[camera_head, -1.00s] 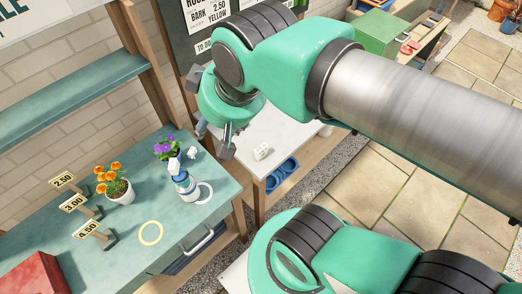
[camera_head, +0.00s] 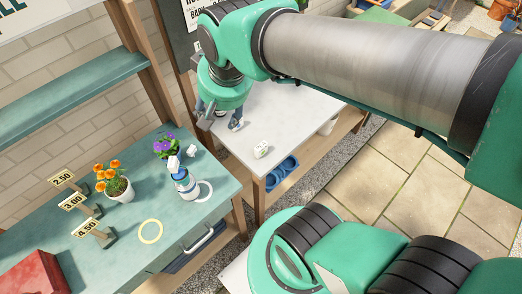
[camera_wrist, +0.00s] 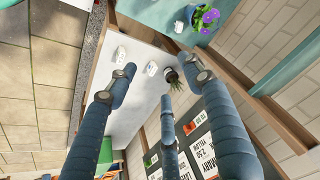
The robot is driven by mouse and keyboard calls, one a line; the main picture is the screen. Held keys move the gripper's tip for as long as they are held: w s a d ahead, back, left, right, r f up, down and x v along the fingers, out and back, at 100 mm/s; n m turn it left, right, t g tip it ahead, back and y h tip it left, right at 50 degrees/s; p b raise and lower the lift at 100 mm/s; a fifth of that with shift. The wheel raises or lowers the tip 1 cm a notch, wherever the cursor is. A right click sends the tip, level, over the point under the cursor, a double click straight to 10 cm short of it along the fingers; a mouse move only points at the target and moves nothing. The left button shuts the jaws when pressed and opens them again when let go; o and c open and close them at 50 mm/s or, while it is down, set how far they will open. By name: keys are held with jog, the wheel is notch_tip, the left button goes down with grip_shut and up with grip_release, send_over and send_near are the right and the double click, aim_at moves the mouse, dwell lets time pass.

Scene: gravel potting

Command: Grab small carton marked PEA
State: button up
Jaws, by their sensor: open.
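Two small white cartons show on the white table in the wrist view, one nearer the table's outer edge (camera_wrist: 119,55) and one closer to the dark plant pot (camera_wrist: 151,68). In the head view a white carton (camera_head: 261,150) stands near the front of that table. Their markings are too small to read, so I cannot tell which is PEA. My gripper (camera_wrist: 165,80) has its blue fingers spread, with nothing between them, above the table. In the head view my gripper (camera_head: 220,116) is over the back left of the white table, partly hidden by my wrist.
A dark pot with a spiky plant (camera_wrist: 172,77) stands by the cartons. A dark price board stands behind the white table.

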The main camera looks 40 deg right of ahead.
jog(key=w+d+f+m+g, duration=0.1)
jog(key=w+d+f+m, duration=0.3)
jog(key=f, duration=0.3)
jog(key=w+d+f+m+g, duration=0.2)
jog(key=d+f+m, duration=0.1)
jog(key=d+f, duration=0.3)
jog(key=m+g+b, duration=0.1)
jog(key=m, duration=0.6)
send_over(262, 146)
notch_tip(262, 146, down, 14)
jog(key=shift+y, duration=0.3)
jog(key=shift+f, duration=0.15)
jog(key=shift+f+b, duration=1.1)
jog(key=shift+f, duration=3.05)
jog(key=shift+f, duration=0.1)
jog(key=shift+s+f+b, duration=0.1)
jog(key=shift+f+b, duration=0.75)
jog(key=shift+f, duration=1.7)
jog(key=c, duration=1.2)
